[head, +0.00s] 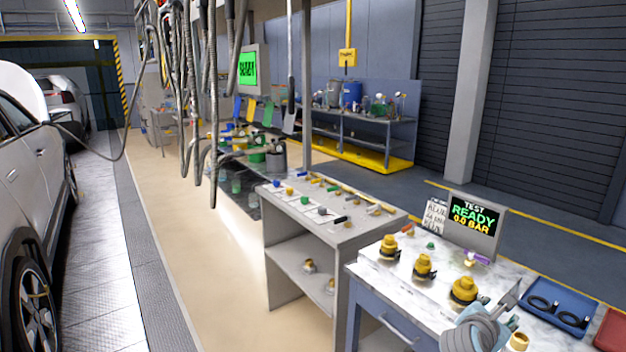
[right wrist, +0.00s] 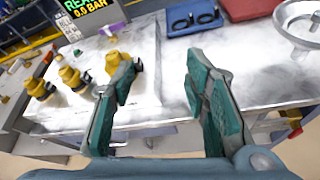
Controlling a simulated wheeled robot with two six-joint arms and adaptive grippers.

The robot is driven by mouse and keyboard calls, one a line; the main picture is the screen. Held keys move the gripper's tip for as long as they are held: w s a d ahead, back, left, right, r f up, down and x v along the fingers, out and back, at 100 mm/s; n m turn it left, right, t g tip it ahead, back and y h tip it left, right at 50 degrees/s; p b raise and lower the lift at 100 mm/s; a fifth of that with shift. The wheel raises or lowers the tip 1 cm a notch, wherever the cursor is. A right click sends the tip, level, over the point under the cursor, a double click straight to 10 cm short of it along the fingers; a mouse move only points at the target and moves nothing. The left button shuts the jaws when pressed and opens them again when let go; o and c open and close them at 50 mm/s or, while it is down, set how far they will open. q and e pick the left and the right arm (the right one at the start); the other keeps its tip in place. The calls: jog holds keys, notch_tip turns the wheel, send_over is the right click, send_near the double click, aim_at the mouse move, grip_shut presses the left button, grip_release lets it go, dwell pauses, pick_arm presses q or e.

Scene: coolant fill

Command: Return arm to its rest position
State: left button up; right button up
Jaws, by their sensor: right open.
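My right gripper (head: 505,318) is at the lower right of the head view, over the front of the white marbled bench top (head: 372,262). In the right wrist view its green-padded fingers (right wrist: 163,90) are spread apart with nothing between them. Beyond them on the bench stand yellow-capped fittings (head: 463,290); one of them (right wrist: 115,62) is partly hidden by the left finger. Another yellow fitting (head: 519,341) shows right beside the gripper in the head view. My left gripper is not in view.
A test display (head: 473,218) reading READY 0.0 BAR stands at the bench's back. A blue tray (head: 557,304) with black rings and a red tray (head: 612,330) lie to the right. A grey parts cart (head: 318,228) stands left, hoses (head: 212,120) hang above, and a car (head: 30,190) is far left.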

jog(key=w+a+f+m+t+y, duration=0.1)
jog(key=w+a+f+m+y, duration=0.15)
jog(key=f+m, duration=0.35)
jog(key=w+a+f+m+t+y, duration=0.1)
jog(key=a+f+m+y, duration=0.25)
jog(key=f, duration=0.45)
jog(key=s+a+f+m+g+y, duration=0.15)
jog(key=s+f+m, duration=0.35)
jog(key=f, duration=0.5)
jog(key=s+a+f+m+g+y, duration=0.1)
jog(key=s+a+f+m, duration=0.15)
jog(key=s+f, duration=0.6)
jog(key=s+a+f+m+g+y, duration=0.1)
jog(key=s+f+m+g, duration=0.1)
jog(key=s+f, duration=0.7)
jog(key=s+a+f+m+g, duration=0.25)
jog(key=s+f, duration=0.35)
jog(key=s, duration=0.5)
jog(key=s+f+g, duration=0.1)
jog(key=s+f, duration=0.1)
jog(key=s, duration=0.8)
jog(key=s+f+g, duration=0.2)
jog(key=s, duration=0.8)
jog(key=shift+s+m, duration=0.35)
jog(key=shift+s, duration=0.05)
